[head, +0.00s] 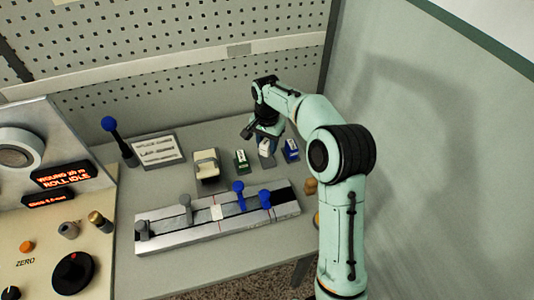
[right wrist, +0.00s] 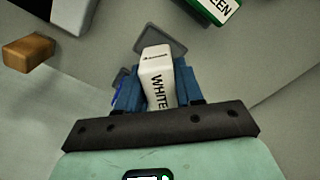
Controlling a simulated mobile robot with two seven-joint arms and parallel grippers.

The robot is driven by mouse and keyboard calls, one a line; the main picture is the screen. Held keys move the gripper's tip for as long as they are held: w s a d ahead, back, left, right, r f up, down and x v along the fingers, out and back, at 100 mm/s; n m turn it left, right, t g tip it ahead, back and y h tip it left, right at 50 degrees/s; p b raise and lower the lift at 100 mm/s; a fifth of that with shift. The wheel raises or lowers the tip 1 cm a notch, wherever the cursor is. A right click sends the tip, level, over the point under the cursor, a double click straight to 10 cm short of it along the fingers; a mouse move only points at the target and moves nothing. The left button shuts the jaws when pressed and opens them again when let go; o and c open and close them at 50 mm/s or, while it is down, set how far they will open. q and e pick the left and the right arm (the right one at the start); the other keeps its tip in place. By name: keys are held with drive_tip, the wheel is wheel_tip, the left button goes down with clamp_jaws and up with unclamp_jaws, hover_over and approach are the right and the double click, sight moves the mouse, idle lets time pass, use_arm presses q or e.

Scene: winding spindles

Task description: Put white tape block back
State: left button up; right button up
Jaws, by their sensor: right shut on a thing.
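The white tape block (head: 265,146) is between the fingers of my right gripper (head: 265,136), which is shut on it. In the right wrist view, the block (right wrist: 156,72) shows its "WHITE" label between the blue fingers of the gripper (right wrist: 157,90). A grey plate (right wrist: 176,47) shows just beyond the block's end. I cannot tell whether the block touches this plate or hangs above it. My left gripper is in neither view.
A green block (head: 241,162) stands left of the white one, and a blue block (head: 291,149) stands right. A cream-coloured device (head: 207,165) is further left. A long metal rail (head: 160,226) with blue knobs lies in front. A perforated wall (head: 180,45) rises behind.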

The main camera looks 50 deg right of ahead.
sight(267, 152)
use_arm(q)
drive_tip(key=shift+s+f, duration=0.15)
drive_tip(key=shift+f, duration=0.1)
use_arm(e)
drive_tip(key=shift+f, duration=2.15)
drive_tip(key=shift+f+b, duration=0.25)
drive_tip(key=shift+b, duration=0.1)
drive_tip(key=o, duration=1)
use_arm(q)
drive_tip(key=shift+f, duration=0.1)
use_arm(e)
drive_tip(key=shift+o, duration=0.2)
drive_tip(key=shift+r, duration=0.1)
drive_tip(key=shift+r, duration=0.1)
wheel_tip(267, 152, up, 12)
drive_tip(key=shift+r+p, duration=0.1)
drive_tip(key=shift+p, duration=0.9)
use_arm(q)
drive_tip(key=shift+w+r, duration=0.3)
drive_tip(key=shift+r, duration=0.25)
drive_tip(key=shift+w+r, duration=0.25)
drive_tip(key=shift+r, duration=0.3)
